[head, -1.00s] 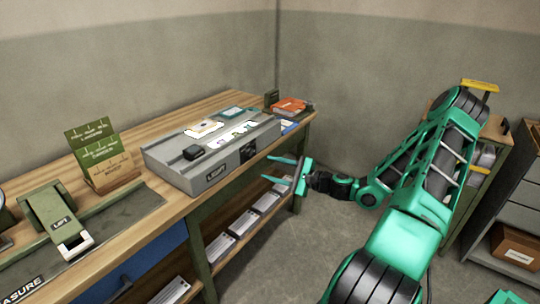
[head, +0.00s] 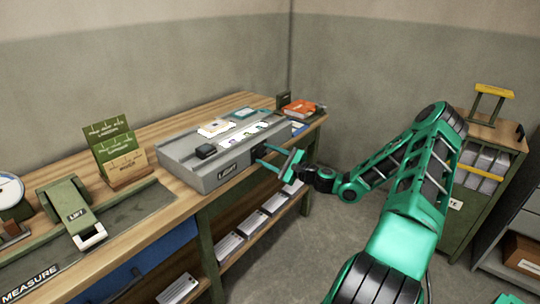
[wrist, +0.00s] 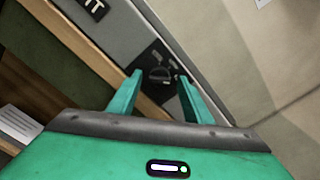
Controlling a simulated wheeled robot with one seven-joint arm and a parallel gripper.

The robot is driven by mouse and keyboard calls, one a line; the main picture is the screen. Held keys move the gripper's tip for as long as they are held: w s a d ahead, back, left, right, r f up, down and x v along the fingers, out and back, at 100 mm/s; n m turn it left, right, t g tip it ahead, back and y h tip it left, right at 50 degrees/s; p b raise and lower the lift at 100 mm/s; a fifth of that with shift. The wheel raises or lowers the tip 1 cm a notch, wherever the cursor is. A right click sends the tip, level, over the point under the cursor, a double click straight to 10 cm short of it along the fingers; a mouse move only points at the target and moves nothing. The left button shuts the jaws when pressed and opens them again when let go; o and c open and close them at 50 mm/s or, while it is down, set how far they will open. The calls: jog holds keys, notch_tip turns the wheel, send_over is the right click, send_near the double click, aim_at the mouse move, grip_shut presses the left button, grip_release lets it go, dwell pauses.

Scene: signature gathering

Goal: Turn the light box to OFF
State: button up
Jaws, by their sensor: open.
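The light box (head: 200,176) is a grey box with a sloped top, standing on the wooden bench and labelled LIGHT on its front. In the wrist view its front face (wrist: 118,38) carries a dark panel with a round knob (wrist: 160,74). My gripper (head: 262,158) is at the right part of that front face. In the wrist view my gripper (wrist: 160,88) is open, with one finger on each side of the knob. I cannot tell whether the fingers touch it. The panel's small markings are too blurred to read.
A black block (head: 205,151) and several cards lie on top of the box. Orange books (head: 300,108) lie at the bench's far end. A shelf with paper stacks (head: 229,247) is below.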

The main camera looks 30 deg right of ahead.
jog(key=shift+w+a, duration=0.15)
jog(key=shift+w, duration=0.15)
